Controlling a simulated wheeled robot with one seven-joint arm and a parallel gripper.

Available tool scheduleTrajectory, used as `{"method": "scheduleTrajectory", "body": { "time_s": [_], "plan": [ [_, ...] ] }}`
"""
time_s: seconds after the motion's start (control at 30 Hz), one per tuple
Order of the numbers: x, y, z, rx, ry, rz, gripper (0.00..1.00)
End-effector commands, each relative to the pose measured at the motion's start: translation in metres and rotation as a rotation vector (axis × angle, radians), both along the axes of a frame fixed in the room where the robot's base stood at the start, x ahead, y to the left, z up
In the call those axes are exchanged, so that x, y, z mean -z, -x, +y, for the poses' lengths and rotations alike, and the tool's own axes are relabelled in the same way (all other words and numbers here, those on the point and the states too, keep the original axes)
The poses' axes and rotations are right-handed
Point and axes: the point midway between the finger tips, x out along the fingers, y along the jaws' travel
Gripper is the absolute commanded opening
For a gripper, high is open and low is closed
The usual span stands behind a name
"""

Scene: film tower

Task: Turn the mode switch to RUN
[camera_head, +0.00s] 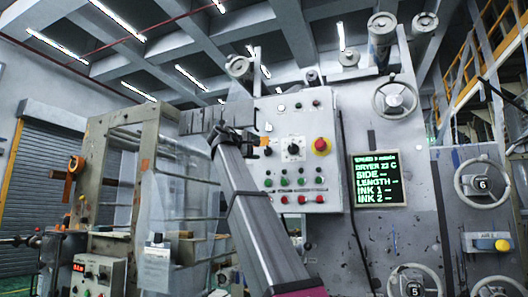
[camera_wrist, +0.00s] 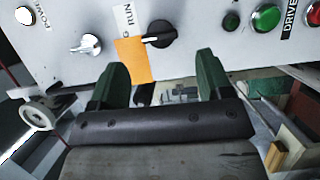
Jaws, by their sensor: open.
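The mode switch appears to be the black rotary knob (camera_wrist: 160,34) on the pale panel in the wrist view. A light mark on it points left, toward the orange tag (camera_wrist: 133,60) and partly cut lettering. In the head view the knob (camera_head: 268,151) is small, just right of my gripper. My gripper (camera_wrist: 161,72) is open, with its two dark green fingers apart and nothing between them. The knob lies ahead of the gap, above the fingertips in the wrist picture. I see no contact. In the head view my gripper (camera_head: 243,138) is at the panel's left edge.
The control panel (camera_head: 325,105) also bears a red emergency button (camera_head: 321,146), a dial (camera_head: 293,148) and several green and red buttons. A silver switch (camera_wrist: 88,46) is left of the knob in the wrist view. A lit screen (camera_head: 378,180) is to the right.

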Motion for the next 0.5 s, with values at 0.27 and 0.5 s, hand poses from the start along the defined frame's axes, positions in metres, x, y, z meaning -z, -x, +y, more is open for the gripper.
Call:
{"method": "scheduleTrajectory", "body": {
  "time_s": [0.27, 0.5],
  "plan": [
    [0.000, -0.028, -0.030, 0.000, 0.000, 0.000, 0.72],
    [0.000, -0.036, -0.039, -0.001, 0.000, 0.000, 0.72]
  ]
}}
